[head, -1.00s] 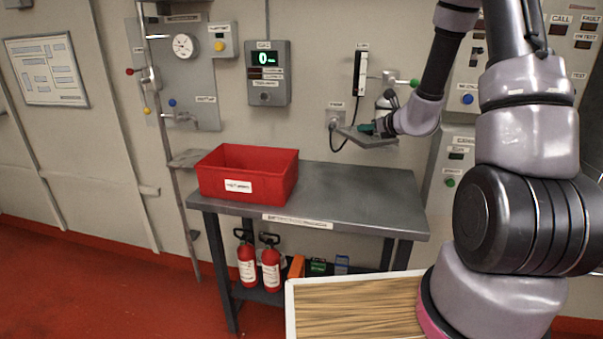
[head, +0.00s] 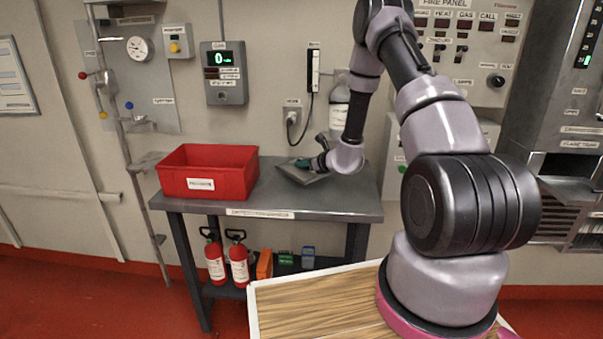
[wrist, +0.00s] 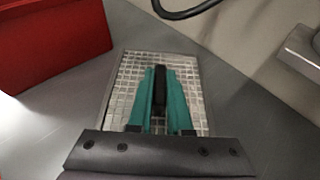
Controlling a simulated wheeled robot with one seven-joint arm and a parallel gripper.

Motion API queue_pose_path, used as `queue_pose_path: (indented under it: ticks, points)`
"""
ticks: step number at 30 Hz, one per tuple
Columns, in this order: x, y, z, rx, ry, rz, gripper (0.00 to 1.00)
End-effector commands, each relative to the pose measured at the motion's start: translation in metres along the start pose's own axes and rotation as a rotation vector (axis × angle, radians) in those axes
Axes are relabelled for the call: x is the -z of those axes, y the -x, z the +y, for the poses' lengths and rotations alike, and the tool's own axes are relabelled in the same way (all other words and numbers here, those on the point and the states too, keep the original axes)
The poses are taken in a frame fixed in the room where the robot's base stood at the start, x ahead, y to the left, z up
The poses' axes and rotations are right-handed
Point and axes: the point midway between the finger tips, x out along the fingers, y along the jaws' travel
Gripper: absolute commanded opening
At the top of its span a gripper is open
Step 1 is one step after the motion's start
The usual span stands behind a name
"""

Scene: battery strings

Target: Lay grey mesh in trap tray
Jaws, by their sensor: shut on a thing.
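My gripper (head: 303,164) is shut on the grey mesh (head: 310,177), a flat square panel at the right part of the bench top. In the wrist view the teal fingers (wrist: 157,97) lie over the middle of the mesh (wrist: 128,80), whose wire grid shows on both sides. The mesh lies roughly flat; I cannot tell whether it touches the bench. At the far right of the head view a grey cabinet bears a label that seems to read flame trap (head: 580,144). An open slot with a tray-like ledge (head: 570,190) is below it, partly cut off.
A red bin (head: 207,172) stands on the left of the grey bench (head: 300,203). A cable and a bottle (head: 340,108) are behind the gripper at the wall. Fire extinguishers (head: 227,262) stand under the bench. My arm crosses between bench and cabinet.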

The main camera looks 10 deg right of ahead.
Motion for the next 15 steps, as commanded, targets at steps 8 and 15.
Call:
queue_pose_path:
  ticks: [8, 15]
  points:
    - [0.031, -0.013, 0.000, 0.001, -0.002, -0.001, 0.00]
    - [0.031, -0.013, 0.000, 0.001, -0.001, -0.001, 0.00]
